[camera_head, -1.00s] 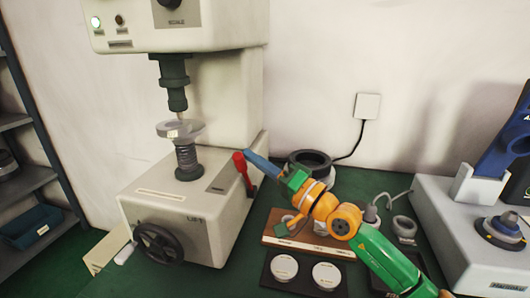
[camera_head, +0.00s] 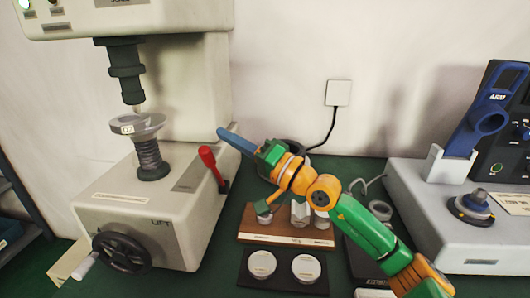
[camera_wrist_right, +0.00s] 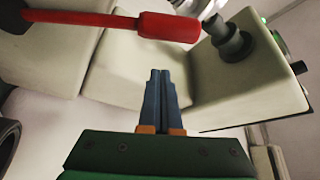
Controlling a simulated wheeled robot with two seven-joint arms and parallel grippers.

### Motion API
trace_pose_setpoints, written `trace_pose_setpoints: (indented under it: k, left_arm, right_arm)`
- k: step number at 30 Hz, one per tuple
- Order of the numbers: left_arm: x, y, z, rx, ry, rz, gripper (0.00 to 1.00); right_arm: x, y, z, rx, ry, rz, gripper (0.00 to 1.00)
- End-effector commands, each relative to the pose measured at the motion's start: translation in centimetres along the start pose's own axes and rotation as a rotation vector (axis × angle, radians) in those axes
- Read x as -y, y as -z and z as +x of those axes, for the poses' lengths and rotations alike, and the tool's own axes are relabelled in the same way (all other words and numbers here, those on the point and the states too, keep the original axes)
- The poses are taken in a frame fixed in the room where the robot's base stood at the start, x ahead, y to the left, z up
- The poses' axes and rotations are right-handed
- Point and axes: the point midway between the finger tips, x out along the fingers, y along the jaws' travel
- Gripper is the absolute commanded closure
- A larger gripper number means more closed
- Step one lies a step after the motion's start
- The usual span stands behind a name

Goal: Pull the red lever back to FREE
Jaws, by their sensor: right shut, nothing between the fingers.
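The red lever (camera_head: 212,166) stands at the right side of the cream press (camera_head: 150,222), next to a grey label plate. It leans with its knob up and to the left. My right gripper (camera_head: 221,132) has its blue fingers shut and empty, just above and right of the knob, apparently apart from it. In the right wrist view the shut fingers (camera_wrist_right: 160,73) point at the cream press body, and the red lever (camera_wrist_right: 170,27) lies across the top beyond the tips. The lettering on the plate cannot be read. My left gripper is out of view.
The press carries a ring on a spring post (camera_head: 150,160) under its ram, and a black handwheel (camera_head: 123,252). A wooden stand (camera_head: 285,238) and a dark tray with two round discs are below my right arm. A grey device (camera_head: 440,220) stands at the right.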

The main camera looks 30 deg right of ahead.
Motion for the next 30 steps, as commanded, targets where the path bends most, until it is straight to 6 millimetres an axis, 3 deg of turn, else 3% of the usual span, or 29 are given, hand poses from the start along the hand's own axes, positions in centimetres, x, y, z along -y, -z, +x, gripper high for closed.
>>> trace_pose_setpoints:
  k: [8,15,19,30]
  left_arm:
    - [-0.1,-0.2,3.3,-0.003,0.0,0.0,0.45]
    - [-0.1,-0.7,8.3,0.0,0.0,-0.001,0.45]
    - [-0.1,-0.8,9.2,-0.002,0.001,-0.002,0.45]
    - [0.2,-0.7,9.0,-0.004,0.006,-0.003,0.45]
  right_arm:
    - [-0.7,-0.3,-5.2,0.002,-0.006,-0.005,1.0]
    - [-1.0,-0.3,-9.3,-0.004,-0.004,-0.002,1.0]
    - [-0.3,-0.1,-10.0,-0.001,-0.002,-0.001,1.0]
    - [0.3,0.1,-10.0,0.0,0.001,0.0,1.0]
